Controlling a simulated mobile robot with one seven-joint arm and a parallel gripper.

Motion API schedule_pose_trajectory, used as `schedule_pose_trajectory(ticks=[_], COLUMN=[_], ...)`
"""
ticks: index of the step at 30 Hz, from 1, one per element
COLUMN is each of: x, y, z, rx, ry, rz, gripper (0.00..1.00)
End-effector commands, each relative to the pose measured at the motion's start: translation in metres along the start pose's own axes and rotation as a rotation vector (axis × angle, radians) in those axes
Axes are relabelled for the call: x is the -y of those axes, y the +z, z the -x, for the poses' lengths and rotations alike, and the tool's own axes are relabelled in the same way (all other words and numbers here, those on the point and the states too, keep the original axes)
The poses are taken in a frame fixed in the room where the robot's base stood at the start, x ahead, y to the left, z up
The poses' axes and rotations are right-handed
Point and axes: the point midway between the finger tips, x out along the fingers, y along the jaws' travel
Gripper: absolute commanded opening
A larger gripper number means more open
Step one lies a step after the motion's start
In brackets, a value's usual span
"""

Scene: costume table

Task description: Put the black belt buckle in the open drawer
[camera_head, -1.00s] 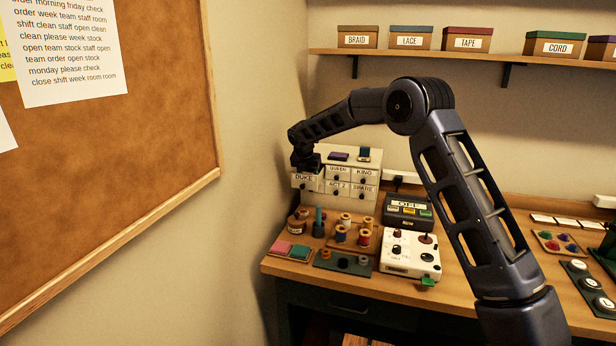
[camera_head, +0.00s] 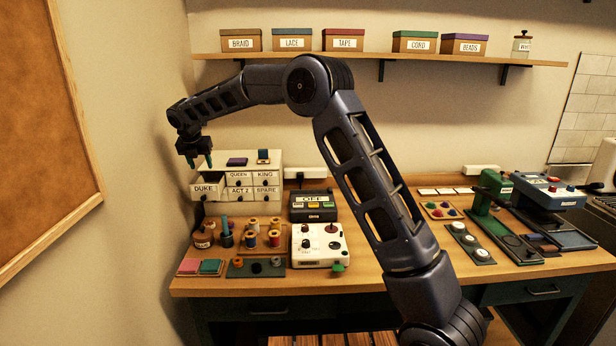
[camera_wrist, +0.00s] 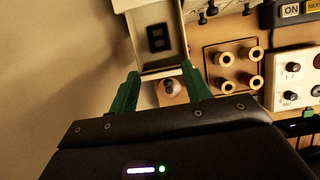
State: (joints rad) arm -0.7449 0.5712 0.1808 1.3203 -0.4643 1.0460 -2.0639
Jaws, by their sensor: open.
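In the wrist view the drawer (camera_wrist: 134,40) is seen from above. The black belt buckle (camera_wrist: 157,37), a dark frame with two openings, lies inside on the drawer floor, apart from my fingers. My gripper (camera_head: 198,161) hangs above the drawer with its green fingers pointing down. In the wrist view my gripper (camera_wrist: 161,76) is open and empty, its fingertips either side of the drawer's front end. The buckle cannot be made out in the head view.
The drawer cabinet (camera_head: 240,180) has several shut drawers and small items on top. The wall (camera_head: 130,130) is close on the left.

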Motion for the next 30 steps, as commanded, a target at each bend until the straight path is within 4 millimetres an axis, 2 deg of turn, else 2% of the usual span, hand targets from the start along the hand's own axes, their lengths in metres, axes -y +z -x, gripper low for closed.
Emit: schedule_pose_trajectory(ticks=[5,8,14,20,25,30], x=[0.011,0.039,0.128,0.221,0.295,0.365], y=[0.004,0.012,0.025,0.021,0.005,-0.021], z=[0.006,0.019,0.059,0.096,0.124,0.149], rx=[0.001,0.002,0.003,0.005,0.009,0.015], ry=[-0.001,-0.006,-0.018,-0.033,-0.043,-0.048], rz=[-0.035,-0.126,-0.435,-0.768,-1.053,-1.342], gripper=[0.48,0.48,0.48,0.48,0.48,0.48])
